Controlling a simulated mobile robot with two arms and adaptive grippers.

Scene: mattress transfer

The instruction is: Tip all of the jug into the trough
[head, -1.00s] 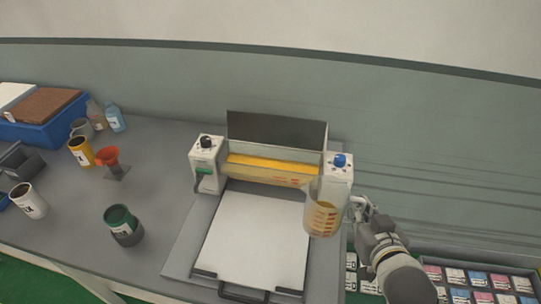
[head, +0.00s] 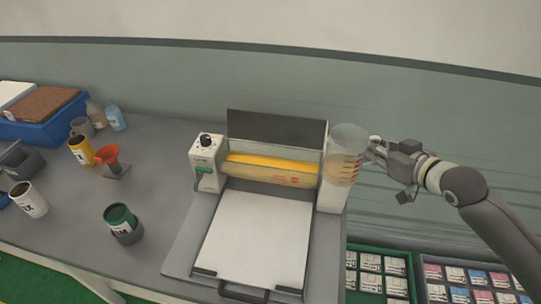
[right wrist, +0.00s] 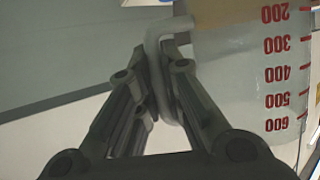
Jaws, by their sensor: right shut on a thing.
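The jug (head: 346,153) is clear with red markings and looks nearly upright, with tan liquid showing in its lower part. It stands in front of the machine's right end housing in the head view and hides its top. My right gripper (head: 376,148) is shut on the jug's handle. In the right wrist view the fingers close around the handle (right wrist: 160,50), beside the jug wall (right wrist: 240,75) with its red numbers. The trough (head: 272,165) appears as the long yellow strip across the machine, left of the jug. My left gripper is not in view.
The machine has a dark upright panel (head: 277,131) behind and a white flat bed (head: 258,238) in front. A green-topped can (head: 123,225), a red funnel (head: 108,156) and several containers stand left. Crates of small packs (head: 470,285) lie lower right.

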